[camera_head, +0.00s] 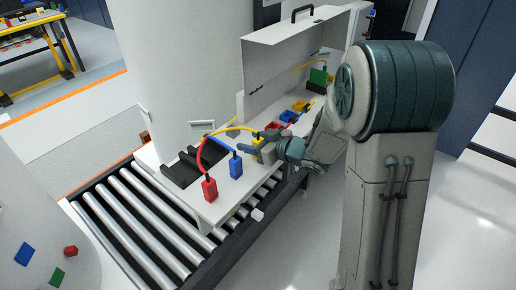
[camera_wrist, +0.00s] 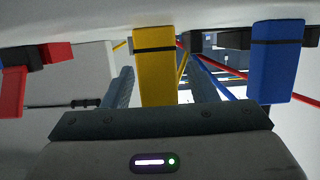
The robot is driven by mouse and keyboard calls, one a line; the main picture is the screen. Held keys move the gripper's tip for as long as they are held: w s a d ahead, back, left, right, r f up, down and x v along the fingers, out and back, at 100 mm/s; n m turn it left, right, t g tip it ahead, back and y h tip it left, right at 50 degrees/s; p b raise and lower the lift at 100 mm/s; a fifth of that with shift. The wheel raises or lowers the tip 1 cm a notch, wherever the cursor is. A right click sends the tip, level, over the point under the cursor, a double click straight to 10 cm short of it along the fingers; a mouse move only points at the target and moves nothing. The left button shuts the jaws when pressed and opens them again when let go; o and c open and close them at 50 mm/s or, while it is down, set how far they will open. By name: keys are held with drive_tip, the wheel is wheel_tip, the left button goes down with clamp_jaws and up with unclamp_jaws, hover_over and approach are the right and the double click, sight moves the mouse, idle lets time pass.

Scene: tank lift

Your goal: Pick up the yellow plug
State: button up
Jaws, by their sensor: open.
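The yellow plug (camera_wrist: 155,75) stands in the middle of the wrist view, with a dark band near its end. My gripper (camera_wrist: 162,88) is open, with one finger on each side of the plug and a gap visible at the right finger. I cannot tell whether the left finger touches it. In the head view my gripper (camera_head: 266,149) is at the platform's edge and partly hides the yellow plug (camera_head: 256,141). A yellow cable runs from it to the left.
The blue plug (camera_head: 236,166) and red plug (camera_head: 210,189) stand on the white platform, left of my gripper. Coloured blocks (camera_head: 288,116) lie behind, before an open white lid (camera_head: 290,60). A roller conveyor (camera_head: 140,225) runs below. Blue (camera_wrist: 277,62) and red (camera_wrist: 12,92) plugs flank the wrist view.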

drive_tip(key=c, duration=1.1)
drive_tip(key=shift+r, duration=0.15)
